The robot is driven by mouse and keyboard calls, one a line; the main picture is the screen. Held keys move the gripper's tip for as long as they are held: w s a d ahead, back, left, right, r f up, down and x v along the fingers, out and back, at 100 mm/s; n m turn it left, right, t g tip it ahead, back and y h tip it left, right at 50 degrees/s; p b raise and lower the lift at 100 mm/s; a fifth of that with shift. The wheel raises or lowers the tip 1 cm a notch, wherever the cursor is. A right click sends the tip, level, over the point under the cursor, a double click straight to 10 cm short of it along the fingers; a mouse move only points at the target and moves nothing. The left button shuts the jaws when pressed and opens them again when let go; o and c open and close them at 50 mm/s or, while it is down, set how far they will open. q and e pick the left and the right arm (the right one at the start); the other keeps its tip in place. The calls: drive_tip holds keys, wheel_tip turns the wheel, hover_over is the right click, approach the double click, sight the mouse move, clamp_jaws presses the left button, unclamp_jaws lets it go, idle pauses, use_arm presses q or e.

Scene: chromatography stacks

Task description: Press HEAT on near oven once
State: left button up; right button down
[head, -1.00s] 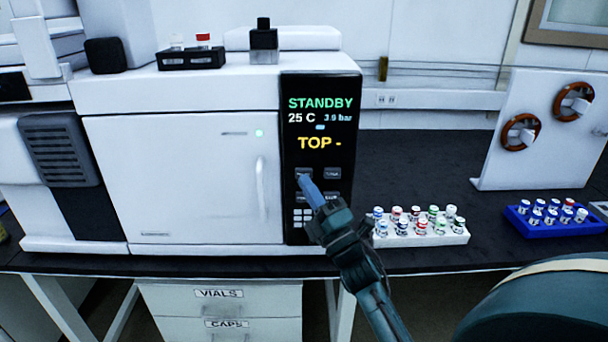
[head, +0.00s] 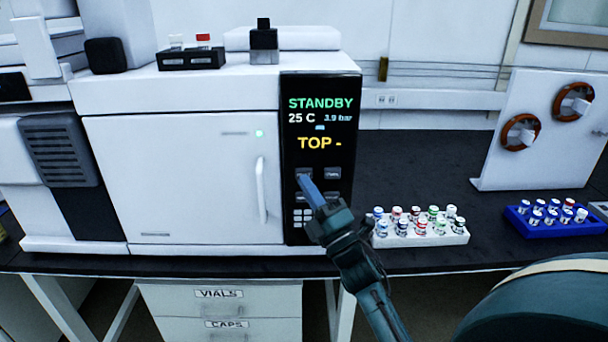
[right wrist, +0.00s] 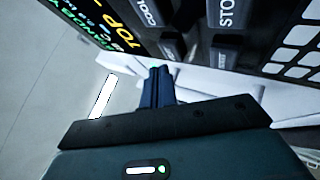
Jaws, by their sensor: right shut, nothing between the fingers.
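The near oven (head: 180,180) is a white box with a closed door and a black control panel (head: 345,150) on its right side. Its display reads STANDBY, 25 C, 3.9 bar and TOP -. Below are two rows of dark buttons and a pale keypad (head: 302,217). My right gripper (head: 307,185) is shut and empty, its blue fingertips over the upper-left button. In the right wrist view the fingertips (right wrist: 157,75) point at the panel. COOL (right wrist: 150,12) and part of STOP (right wrist: 226,12) are readable there; no HEAT label is readable. Contact cannot be told. My left gripper is out of view.
A white rack (head: 420,236) of capped vials stands right of the panel, close to my right gripper. A blue rack (head: 548,225) of vials and a white stand (head: 500,165) with brown rings are farther right. Dark bench is clear behind the white rack.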

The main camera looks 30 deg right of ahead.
drive_tip(key=shift+w, duration=0.1)
idle(0.5)
drive_tip(key=shift+w+d, duration=0.25)
drive_tip(key=shift+w, duration=0.05)
drive_tip(key=shift+w+d+b, duration=0.2)
drive_tip(key=shift+w+b, duration=0.15)
idle(0.8)
drive_tip(key=shift+s, duration=0.1)
drive_tip(key=shift+s+a, duration=0.4)
drive_tip(key=shift+s, duration=0.25)
drive_tip(key=shift+s+a+p, duration=0.25)
drive_tip(key=shift+s+a, duration=0.2)
drive_tip(key=shift+s, duration=0.25)
drive_tip(key=shift+s+a+p, duration=0.25)
drive_tip(key=shift+s+a, duration=0.2)
drive_tip(key=shift+s, duration=0.3)
drive_tip(key=shift+s+a+p, duration=0.25)
drive_tip(key=shift+s+a, duration=0.2)
drive_tip(key=shift+s, duration=0.25)
